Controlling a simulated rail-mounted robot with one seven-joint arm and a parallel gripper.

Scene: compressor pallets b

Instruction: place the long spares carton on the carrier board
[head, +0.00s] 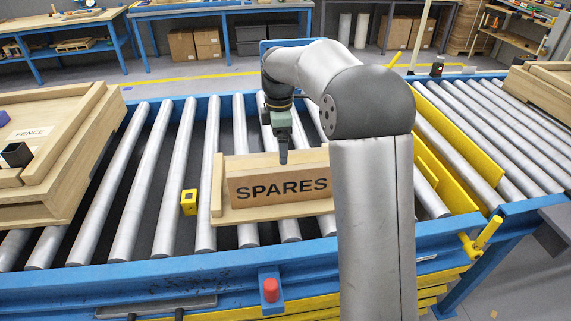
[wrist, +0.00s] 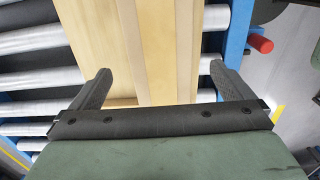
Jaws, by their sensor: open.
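The long spares carton (head: 281,187) is a brown block with SPARES on its front. It stands upright on the pale wooden carrier board (head: 285,212), which lies on the rollers and has a raised lip at its left end. My arm hides the right end of both. My gripper (head: 284,158) points down at the carton's top, near its middle. In the wrist view my gripper (wrist: 160,70) is open, its fingers wide apart on either side of pale wooden strips. Which strip is carton and which is board is hard to tell there, and I see no finger closed on wood.
A wooden pallet stack (head: 60,160) marked FENCE stands at left. A small yellow block (head: 189,202) sits on the rollers left of the board. Yellow guide plates (head: 455,145) stand at right. A red button (head: 270,289) is on the blue front rail. Rollers left of the board are mostly clear.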

